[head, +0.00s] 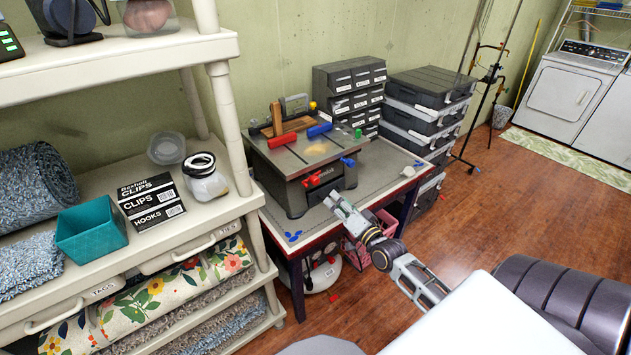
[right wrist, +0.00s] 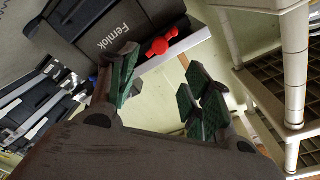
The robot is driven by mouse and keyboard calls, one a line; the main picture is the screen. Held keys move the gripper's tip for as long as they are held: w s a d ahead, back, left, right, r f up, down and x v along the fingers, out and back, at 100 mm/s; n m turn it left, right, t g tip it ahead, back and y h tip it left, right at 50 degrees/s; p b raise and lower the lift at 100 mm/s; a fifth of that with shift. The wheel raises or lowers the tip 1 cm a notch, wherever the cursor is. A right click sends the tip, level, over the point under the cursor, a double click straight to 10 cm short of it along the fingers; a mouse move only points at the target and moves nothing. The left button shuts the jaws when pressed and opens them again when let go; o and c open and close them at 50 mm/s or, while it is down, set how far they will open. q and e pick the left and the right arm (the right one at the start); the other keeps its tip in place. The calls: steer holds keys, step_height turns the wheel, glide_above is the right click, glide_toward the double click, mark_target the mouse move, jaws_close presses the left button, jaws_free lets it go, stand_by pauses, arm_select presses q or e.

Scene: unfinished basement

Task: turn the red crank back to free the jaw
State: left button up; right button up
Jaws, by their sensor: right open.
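The red crank (head: 312,180) is on the front of a grey bench machine (head: 297,158) on the table. It also shows in the right wrist view (right wrist: 165,43), beside the dark panel marked "Fernlok" (right wrist: 113,38). My right gripper (head: 333,199) is just in front of and below the crank, apart from it. Its green-padded fingers (right wrist: 163,90) are spread, with nothing between them. I cannot clearly tell the jaw from the wooden block and coloured parts on the machine's top. My left gripper is not in view.
A blue handle (head: 347,162) is on the machine's front, right of the crank. Drawer units (head: 350,78) and stacked black cases (head: 428,98) stand behind and right. A cream shelf post (head: 232,130) stands close on the left. The table's right side (head: 385,168) is mostly clear.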

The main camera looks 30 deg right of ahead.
mark_target(317, 182)
steer(key=shift+m, duration=0.3)
steer(key=shift+w, duration=0.1)
steer(key=shift+w+p, duration=0.45)
steer(key=shift+w, duration=6.35)
steer(key=c, duration=1.1)
steer(key=shift+o, duration=0.2)
steer(key=shift+n, duration=0.5)
